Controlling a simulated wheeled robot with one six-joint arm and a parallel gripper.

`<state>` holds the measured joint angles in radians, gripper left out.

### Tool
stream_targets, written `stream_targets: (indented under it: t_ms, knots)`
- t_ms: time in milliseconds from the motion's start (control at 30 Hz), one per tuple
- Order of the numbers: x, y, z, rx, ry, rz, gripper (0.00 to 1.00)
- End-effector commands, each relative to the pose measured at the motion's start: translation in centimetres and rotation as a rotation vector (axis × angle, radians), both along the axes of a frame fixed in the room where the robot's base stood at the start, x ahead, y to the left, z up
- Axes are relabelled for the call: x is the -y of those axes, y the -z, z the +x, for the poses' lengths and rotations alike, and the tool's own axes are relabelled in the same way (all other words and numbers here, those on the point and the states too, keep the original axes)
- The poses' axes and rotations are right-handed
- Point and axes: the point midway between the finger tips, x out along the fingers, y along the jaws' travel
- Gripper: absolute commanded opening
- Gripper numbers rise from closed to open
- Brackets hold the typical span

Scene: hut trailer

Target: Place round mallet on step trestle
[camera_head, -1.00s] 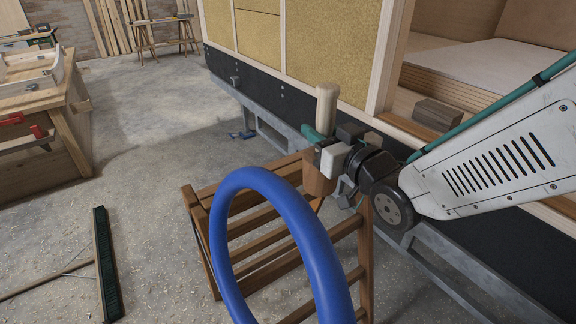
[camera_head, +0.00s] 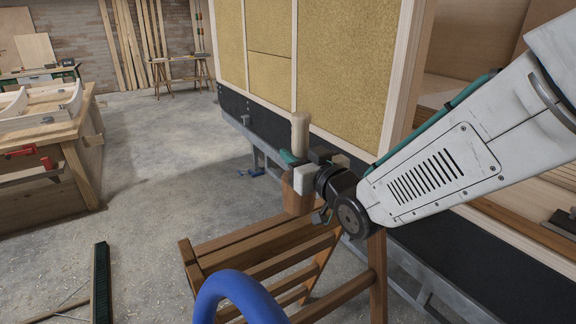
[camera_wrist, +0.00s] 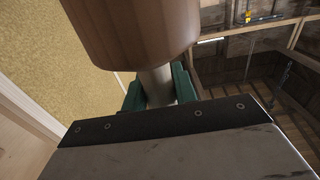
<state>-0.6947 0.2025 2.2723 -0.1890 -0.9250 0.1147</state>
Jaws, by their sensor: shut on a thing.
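The round mallet (camera_head: 300,130) is held upright, its pale handle end up and its brown wooden head (camera_head: 296,194) down. My gripper (camera_head: 292,160) is shut on the mallet's handle. In the wrist view, the green fingers (camera_wrist: 157,92) close around the pale shaft and the brown head (camera_wrist: 130,30) fills the top. The step trestle (camera_head: 240,243) is a brown wooden stepped frame on the floor below. The mallet head appears at the far right part of its top; I cannot tell whether they touch.
A blue hoop-like tube (camera_head: 240,292) rises in front of the trestle. The hut trailer's dark lower side (camera_head: 350,153) runs close behind my arm. A workbench (camera_head: 92,105) stands at left and a broom (camera_head: 102,282) lies on the floor. Open floor lies between bench and trestle.

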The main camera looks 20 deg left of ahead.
Motion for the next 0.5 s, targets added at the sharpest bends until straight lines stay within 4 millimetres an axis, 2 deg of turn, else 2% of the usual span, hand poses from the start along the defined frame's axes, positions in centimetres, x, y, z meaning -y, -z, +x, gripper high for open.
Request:
stream_targets:
  t_ms: [133, 200, 333, 500]
  knots:
    - [-1.4, 0.1, 0.2, 0.000, -0.009, 0.001, 0.00]
    - [-1.2, 1.6, 0.1, -0.003, -0.008, -0.001, 0.00]
    - [-1.8, 3.4, -0.2, -0.001, -0.017, 0.000, 0.00]
    - [-2.3, 3.5, -0.5, 0.002, -0.023, 0.002, 0.00]
